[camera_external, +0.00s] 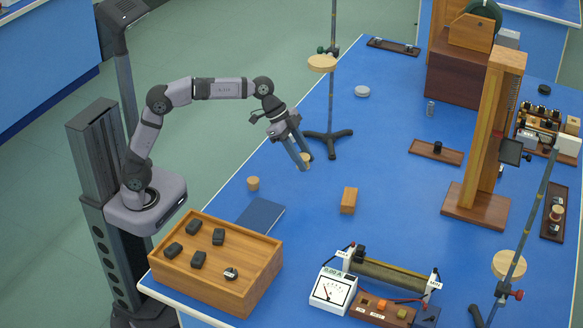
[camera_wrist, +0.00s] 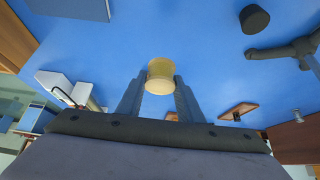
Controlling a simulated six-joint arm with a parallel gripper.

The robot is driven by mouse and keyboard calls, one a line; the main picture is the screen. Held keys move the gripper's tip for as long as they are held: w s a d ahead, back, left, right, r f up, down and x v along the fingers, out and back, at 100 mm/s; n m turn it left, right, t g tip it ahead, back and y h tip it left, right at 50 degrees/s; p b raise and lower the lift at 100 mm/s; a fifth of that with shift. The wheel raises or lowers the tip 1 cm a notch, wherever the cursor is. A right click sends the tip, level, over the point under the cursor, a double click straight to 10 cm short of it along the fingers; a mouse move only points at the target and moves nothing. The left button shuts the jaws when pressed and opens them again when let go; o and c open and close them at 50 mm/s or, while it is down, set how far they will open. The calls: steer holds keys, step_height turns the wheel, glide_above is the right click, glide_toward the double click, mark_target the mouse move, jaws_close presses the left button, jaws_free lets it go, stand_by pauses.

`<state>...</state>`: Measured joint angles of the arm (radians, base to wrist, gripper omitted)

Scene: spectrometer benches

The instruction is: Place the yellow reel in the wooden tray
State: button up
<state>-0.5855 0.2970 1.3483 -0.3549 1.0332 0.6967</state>
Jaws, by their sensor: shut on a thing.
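The yellow reel (camera_external: 305,157) is between the fingertips of my gripper (camera_external: 303,161), which is shut on it. In the wrist view the reel (camera_wrist: 160,74) shows as a short pale-yellow cylinder between the two fingers (camera_wrist: 160,88). The large wooden tray (camera_external: 208,292) is at the near left corner of the bench, well left of and nearer than my gripper. Several dark pieces lie in it, mostly towards its left and middle.
A dark blue book (camera_external: 260,216) lies just behind the tray. A small tan cylinder (camera_external: 252,183) and a wooden block (camera_external: 349,201) stand on the bench. A tripod stand (camera_external: 329,136) rises behind my gripper. A white meter (camera_external: 333,290) stands right of the tray.

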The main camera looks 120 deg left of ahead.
steer(key=w+d+r+m+h+p, duration=0.1)
steer(key=w+d+r+m+p, duration=0.2)
steer(key=d+p, duration=0.55)
steer(key=w+d+r+m+h+p, duration=0.1)
steer(key=w+d+r+p, duration=0.1)
steer(key=d+r+p, duration=0.55)
steer(key=s+d+f+m+g+h+p, duration=0.1)
steer(key=d+m+p, duration=0.4)
steer(key=d, duration=0.5)
steer(key=s+d+m+g+h+p, duration=0.2)
steer(key=d+m, duration=0.5)
steer(key=d, duration=0.4)
steer(key=shift+d+f+g+h+p, duration=0.35)
steer(key=shift+g+h+p, duration=0.45)
steer(key=shift+g+p, duration=0.6)
steer(key=shift+a+f, duration=0.1)
steer(key=shift+f+p, duration=1.85)
steer(key=shift+f, duration=3.1)
